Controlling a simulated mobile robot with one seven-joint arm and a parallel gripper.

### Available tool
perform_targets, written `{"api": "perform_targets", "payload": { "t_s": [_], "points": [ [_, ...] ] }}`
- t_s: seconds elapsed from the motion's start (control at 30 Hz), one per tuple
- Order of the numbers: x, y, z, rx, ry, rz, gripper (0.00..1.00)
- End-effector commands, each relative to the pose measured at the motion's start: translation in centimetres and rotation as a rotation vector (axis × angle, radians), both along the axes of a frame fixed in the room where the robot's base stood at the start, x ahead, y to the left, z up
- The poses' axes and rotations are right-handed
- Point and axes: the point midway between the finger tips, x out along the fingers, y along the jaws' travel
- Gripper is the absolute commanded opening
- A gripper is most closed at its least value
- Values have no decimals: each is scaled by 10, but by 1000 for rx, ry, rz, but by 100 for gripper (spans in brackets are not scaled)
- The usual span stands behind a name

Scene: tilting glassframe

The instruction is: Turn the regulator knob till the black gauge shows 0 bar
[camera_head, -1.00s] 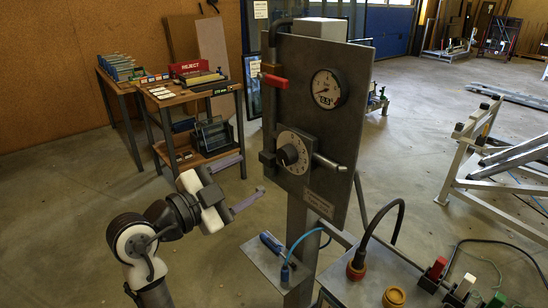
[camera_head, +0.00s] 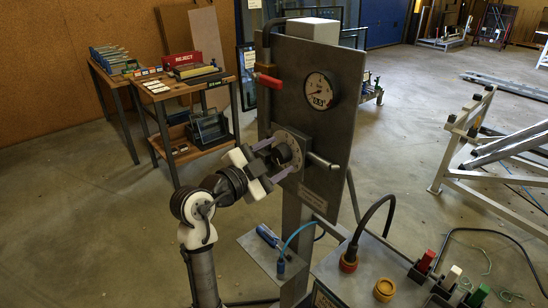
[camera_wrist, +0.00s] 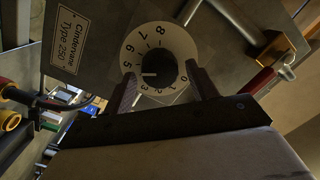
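The dark round regulator knob (camera_head: 285,153) sits on a pale numbered dial on the front of an upright grey panel. The wrist view shows the knob (camera_wrist: 158,68) with a white pointer line and dial numbers around it. My gripper (camera_head: 277,158) is open at the knob. In the wrist view its two fingers (camera_wrist: 164,88) stand on either side of the knob, and a gap seems to show on both sides; contact is unclear. The black-rimmed gauge (camera_head: 320,90) with a white face is above and right of the knob. Its reading is too small to tell.
A red-handled lever (camera_head: 268,80) is above left of the knob. A metal bar (camera_head: 323,162) sticks out at right of it. Below are a shelf with a blue-handled tool (camera_head: 268,236) and a box with a black cable (camera_head: 372,225). A workbench (camera_head: 160,90) stands at left.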

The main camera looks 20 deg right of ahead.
Motion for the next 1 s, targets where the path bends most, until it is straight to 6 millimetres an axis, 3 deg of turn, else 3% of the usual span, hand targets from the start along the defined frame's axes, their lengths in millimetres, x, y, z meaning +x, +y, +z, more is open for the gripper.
{"api": "perform_targets", "payload": {
  "t_s": [0.03, 0.3, 0.67, 1.0],
  "points": [
    [0, 0, 0, 0, 0, 0, 50],
    [0, 1, 0, 0, 0, 0, 17],
    [0, 1, 1, -23, 64, 1, 17],
    [1, 1, 3, -111, 308, 1, 17]
  ]
}}
